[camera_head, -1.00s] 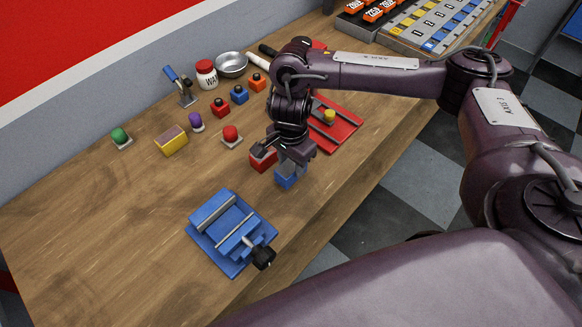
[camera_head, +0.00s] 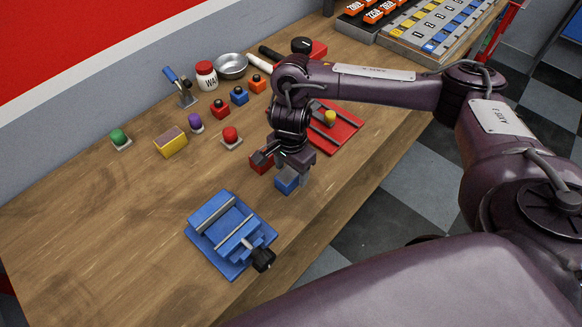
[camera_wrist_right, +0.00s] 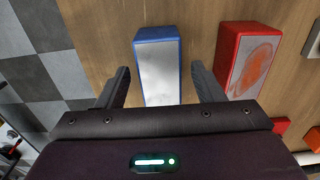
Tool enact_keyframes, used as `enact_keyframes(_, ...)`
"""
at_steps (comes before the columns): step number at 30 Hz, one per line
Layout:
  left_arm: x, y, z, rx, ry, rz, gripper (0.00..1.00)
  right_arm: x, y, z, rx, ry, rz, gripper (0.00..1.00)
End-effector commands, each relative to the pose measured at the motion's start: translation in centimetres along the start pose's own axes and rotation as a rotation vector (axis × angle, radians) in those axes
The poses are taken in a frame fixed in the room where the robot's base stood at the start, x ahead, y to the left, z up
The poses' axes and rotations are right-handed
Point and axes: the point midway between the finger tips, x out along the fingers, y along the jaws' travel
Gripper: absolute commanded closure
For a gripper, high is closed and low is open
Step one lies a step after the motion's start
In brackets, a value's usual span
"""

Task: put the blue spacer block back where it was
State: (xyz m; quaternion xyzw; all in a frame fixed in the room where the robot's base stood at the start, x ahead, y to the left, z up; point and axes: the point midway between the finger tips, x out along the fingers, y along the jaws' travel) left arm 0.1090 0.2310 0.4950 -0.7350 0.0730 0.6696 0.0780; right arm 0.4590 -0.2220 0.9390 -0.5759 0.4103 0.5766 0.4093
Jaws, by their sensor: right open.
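The blue spacer block (camera_head: 286,184) stands on the wooden bench near its front edge. In the right wrist view, the block (camera_wrist_right: 159,70) shows a pale grey top face and a blue side. My right gripper (camera_head: 294,172) is over the block, pointing down. In the wrist view its open fingers (camera_wrist_right: 162,85) lie on either side of the block, with a visible gap at each side. The near end of the block is hidden by the gripper body. My left gripper is not in view.
A red block (camera_head: 260,160) stands close beside the blue one, just outside one finger in the wrist view (camera_wrist_right: 247,60). A blue vise (camera_head: 232,232) is at the front left. A red tray (camera_head: 345,133) lies behind the gripper. Bare bench lies at the left.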

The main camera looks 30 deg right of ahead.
Motion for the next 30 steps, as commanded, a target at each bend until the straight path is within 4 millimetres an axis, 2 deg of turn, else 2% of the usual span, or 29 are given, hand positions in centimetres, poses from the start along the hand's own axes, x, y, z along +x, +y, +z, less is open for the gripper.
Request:
enact_keyframes(7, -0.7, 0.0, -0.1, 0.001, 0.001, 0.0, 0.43, -1.8, -0.1, -0.1, -0.001, 0.002, -0.005, 0.39)
enact_keyframes(22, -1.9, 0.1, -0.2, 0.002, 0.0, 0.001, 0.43, -10.3, -0.1, -0.1, 0.0, 0.003, -0.005, 0.39)
enact_keyframes(30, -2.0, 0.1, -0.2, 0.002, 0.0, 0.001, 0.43, -12.2, 0.0, 0.0, 0.0, 0.001, -0.001, 0.39)
